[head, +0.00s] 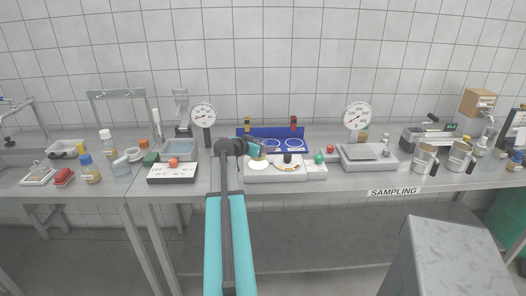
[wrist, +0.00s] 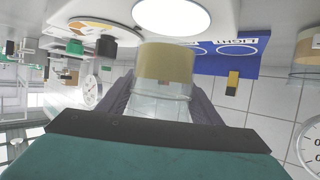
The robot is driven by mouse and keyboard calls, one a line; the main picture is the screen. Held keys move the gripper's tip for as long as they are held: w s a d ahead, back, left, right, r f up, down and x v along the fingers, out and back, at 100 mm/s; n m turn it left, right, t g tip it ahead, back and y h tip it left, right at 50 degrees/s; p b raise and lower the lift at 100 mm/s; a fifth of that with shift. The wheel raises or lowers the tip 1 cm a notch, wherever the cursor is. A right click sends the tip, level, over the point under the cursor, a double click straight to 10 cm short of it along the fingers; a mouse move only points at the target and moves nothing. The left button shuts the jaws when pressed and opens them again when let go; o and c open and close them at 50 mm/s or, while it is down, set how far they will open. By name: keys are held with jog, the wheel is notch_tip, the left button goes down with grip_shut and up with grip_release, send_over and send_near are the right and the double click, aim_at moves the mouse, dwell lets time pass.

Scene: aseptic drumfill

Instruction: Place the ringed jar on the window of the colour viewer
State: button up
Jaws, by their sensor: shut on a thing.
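My gripper (head: 255,151) is shut on the ringed jar, a clear glass jar (wrist: 165,100) with a tan band at its lower end, between both fingers in the wrist view. The wrist picture is upside down. The window also shows in the wrist view (wrist: 172,15), just beyond the jar's tan end. A gap seems to show between them. In the head view my gripper largely hides the jar.
A blue stand (head: 271,132) with ringed spots and two small vials is behind the viewer. Steel jugs (head: 425,158) stand farther right. The bench's front edge is close.

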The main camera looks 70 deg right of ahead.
jog(key=shift+f+p, duration=0.4)
jog(key=shift+f, duration=0.9)
jog(key=shift+f, duration=0.1)
jog(key=o, duration=1.2)
jog(key=shift+o, duration=0.2)
jog(key=b+v, duration=0.2)
jog(key=v, duration=0.8)
jog(key=shift+w+a+b, duration=0.1)
jog(key=shift+a+b, duration=0.2)
jog(key=shift+a, duration=0.05)
jog(key=shift+w+a+r, duration=0.2)
jog(key=shift+a+r, duration=0.25)
jog(key=shift+a, duration=0.1)
jog(key=shift+r, duration=0.1)
